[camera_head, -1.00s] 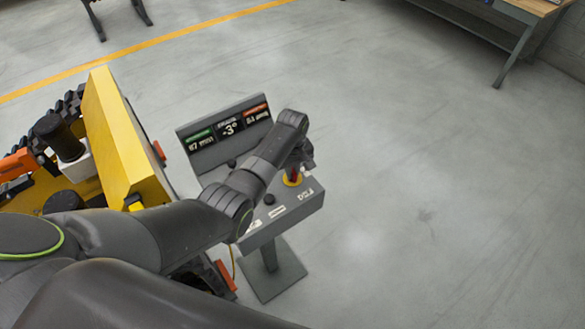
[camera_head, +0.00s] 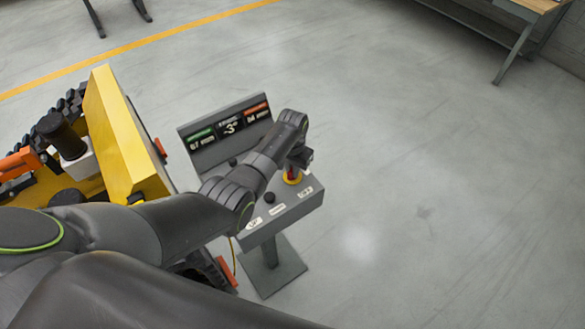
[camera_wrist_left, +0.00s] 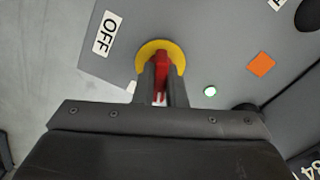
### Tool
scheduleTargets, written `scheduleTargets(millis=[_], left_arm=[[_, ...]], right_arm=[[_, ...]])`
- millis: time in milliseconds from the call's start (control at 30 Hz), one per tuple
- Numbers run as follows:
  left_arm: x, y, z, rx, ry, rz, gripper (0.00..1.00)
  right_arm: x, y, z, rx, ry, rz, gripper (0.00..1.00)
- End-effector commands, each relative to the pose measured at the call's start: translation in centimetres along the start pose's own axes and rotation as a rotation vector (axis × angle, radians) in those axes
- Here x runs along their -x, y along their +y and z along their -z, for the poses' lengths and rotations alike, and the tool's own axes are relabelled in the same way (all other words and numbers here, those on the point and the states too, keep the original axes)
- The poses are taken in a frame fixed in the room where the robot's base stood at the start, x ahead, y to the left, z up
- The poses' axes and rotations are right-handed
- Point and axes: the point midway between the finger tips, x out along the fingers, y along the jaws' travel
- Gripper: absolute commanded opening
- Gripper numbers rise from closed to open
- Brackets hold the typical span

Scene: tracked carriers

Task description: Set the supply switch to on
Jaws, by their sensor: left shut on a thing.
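The supply switch is a red handle (camera_wrist_left: 162,66) on a round yellow plate (camera_wrist_left: 155,47), set in the grey top of a control stand (camera_head: 262,222). In the left wrist view my left gripper (camera_wrist_left: 163,90) is shut on the red handle, one dark finger on each side. An OFF label (camera_wrist_left: 108,34) lies to the left of the yellow plate. In the head view the yellow plate (camera_head: 292,178) shows at the panel's far right corner, under my left wrist, and the fingers are mostly hidden. My right gripper is not in view.
A display (camera_head: 226,130) stands at the panel's back. Black knobs (camera_head: 269,197) sit on the panel. A yellow tracked carrier (camera_head: 118,140) is close on the left. The floor (camera_head: 420,200) to the right is clear.

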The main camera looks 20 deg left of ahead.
Motion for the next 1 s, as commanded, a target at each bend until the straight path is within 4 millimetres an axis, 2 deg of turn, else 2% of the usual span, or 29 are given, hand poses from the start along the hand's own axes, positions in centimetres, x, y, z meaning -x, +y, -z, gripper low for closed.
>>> scheduleTargets(millis=[200, 500, 1000], left_arm=[[0.13, -0.02, 0.11, -0.184, 0.003, 0.001, 0.00], [0.14, -0.03, 0.12, -0.363, 0.003, 0.002, 0.00], [0.16, -0.03, 0.15, -0.445, 0.004, 0.002, 0.00]], right_arm=[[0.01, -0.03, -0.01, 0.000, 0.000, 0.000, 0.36], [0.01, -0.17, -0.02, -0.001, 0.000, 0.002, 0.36], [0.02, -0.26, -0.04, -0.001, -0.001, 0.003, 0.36]])
